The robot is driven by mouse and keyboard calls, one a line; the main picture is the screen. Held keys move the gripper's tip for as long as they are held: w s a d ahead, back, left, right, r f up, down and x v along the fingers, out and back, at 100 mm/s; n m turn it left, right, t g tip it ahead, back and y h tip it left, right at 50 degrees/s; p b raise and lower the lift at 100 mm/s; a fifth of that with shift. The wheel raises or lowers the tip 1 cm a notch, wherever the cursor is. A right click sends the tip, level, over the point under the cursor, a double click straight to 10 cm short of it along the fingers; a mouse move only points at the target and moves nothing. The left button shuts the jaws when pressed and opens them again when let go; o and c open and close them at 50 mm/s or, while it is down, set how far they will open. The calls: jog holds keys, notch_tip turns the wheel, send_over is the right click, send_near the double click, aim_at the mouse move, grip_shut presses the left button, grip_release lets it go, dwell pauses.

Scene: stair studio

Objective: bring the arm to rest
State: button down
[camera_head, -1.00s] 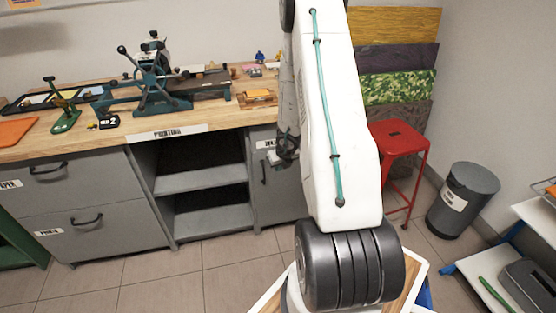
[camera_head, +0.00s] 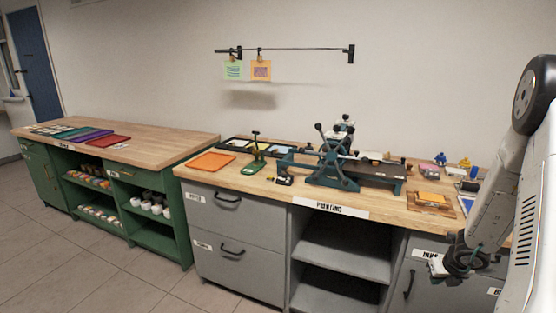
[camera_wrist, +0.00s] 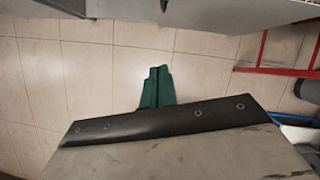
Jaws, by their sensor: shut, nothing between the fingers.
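My arm (camera_head: 525,230) stands at the right edge of the head view, white and partly cut off by the frame. My gripper (camera_head: 438,268) hangs in front of the grey cabinet below the printing bench, at the lower right. In the wrist view, my gripper's green fingers (camera_wrist: 157,78) are together with nothing between them, over the tiled floor. A dark bracket and grey plate of mine fill the bottom of that view.
The printing bench (camera_head: 380,207) carries a teal press (camera_head: 335,165), an orange sheet (camera_head: 212,163) and small items. A green cabinet (camera_head: 160,215) with shelves stands to the left. A red stool frame (camera_wrist: 262,55) shows in the wrist view. Tiled floor (camera_head: 60,265) is clear at lower left.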

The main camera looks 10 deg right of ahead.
jog(key=s+a+r+n+g+y, duration=0.1)
jog(key=a+r+n+y, duration=0.2)
jog(key=a+r+n, duration=0.65)
jog(key=s+a+r+n+y, duration=0.25)
jog(key=a+r+n, duration=0.35)
jog(key=a+n, duration=0.6)
jog(key=s+a+r+n+g+h, duration=0.1)
jog(key=s+a+r+n+h, duration=0.1)
jog(key=s+a+r+n, duration=0.4)
jog(key=s+a+r+n+g+h, duration=0.1)
jog(key=s+a+r+n+h, duration=0.1)
jog(key=s+a+r+n, duration=0.4)
jog(key=s+r+n, duration=0.5)
jog(key=s, duration=0.2)
jog(key=shift+s+r+n, duration=0.2)
jog(key=shift+s+n, duration=0.1)
jog(key=shift+n, duration=0.05)
